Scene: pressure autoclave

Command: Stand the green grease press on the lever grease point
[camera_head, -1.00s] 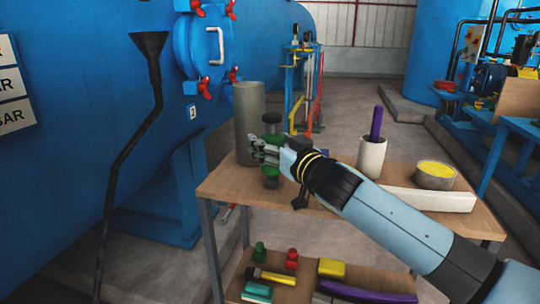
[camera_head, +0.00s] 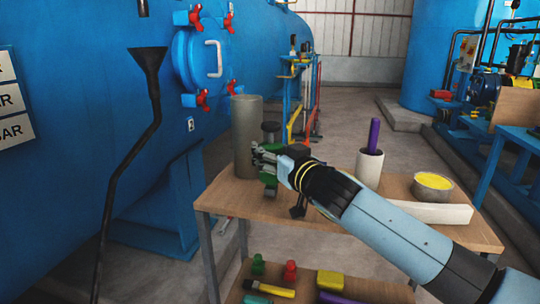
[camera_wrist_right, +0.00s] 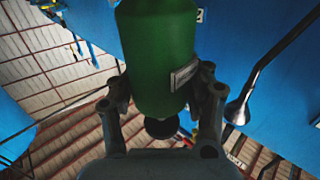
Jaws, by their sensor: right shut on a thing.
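My right gripper (camera_head: 258,158) is shut on the green grease press (camera_head: 269,179) above the left part of the wooden table. In the right wrist view the press's green body (camera_wrist_right: 160,55) sits between the two fingers, with a black round knob (camera_wrist_right: 160,128) at its near end. In the head view the gripper hides much of the press. A dark cylinder (camera_head: 270,132) shows just above the gripper; I cannot tell whether it is part of the press. I cannot make out the lever grease point. My left gripper is not in view.
A tall grey cylinder (camera_head: 246,130) stands close left of the gripper. A white cup (camera_head: 369,166) with a purple stick, a yellow-filled bowl (camera_head: 433,186) and a white block (camera_head: 430,211) are to the right. A dark funnel pipe (camera_head: 150,95) stands before the blue autoclave (camera_head: 70,90).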

